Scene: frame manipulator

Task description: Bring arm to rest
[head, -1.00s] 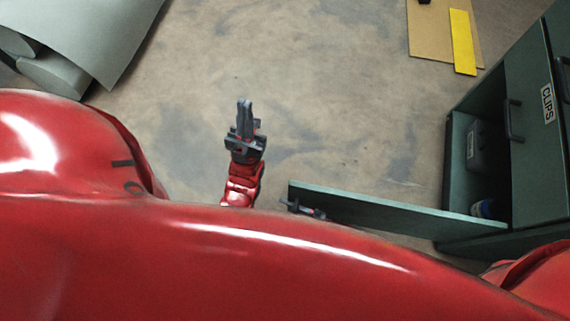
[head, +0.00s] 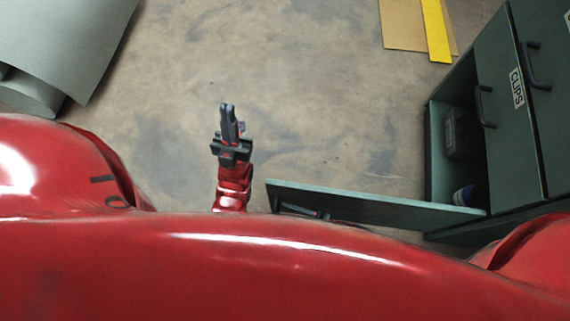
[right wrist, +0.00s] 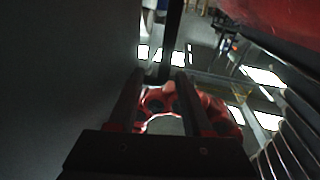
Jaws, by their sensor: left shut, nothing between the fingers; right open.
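My left gripper (head: 228,108) is in the head view, left of centre, at the end of a red forearm. Its dark fingers are shut together with nothing between them, over bare floor. My right gripper (right wrist: 157,88) shows in the right wrist view with its two dark fingers apart and nothing between them. In the head view only a small dark part of it (head: 300,211) shows beside the cabinet's open door. The rest is hidden by my red body.
A dark green cabinet (head: 488,150) labelled CLIPS stands at the right. Its open door (head: 375,203) reaches left near my right gripper. A grey rolled sheet (head: 65,40) lies upper left. The middle floor is clear.

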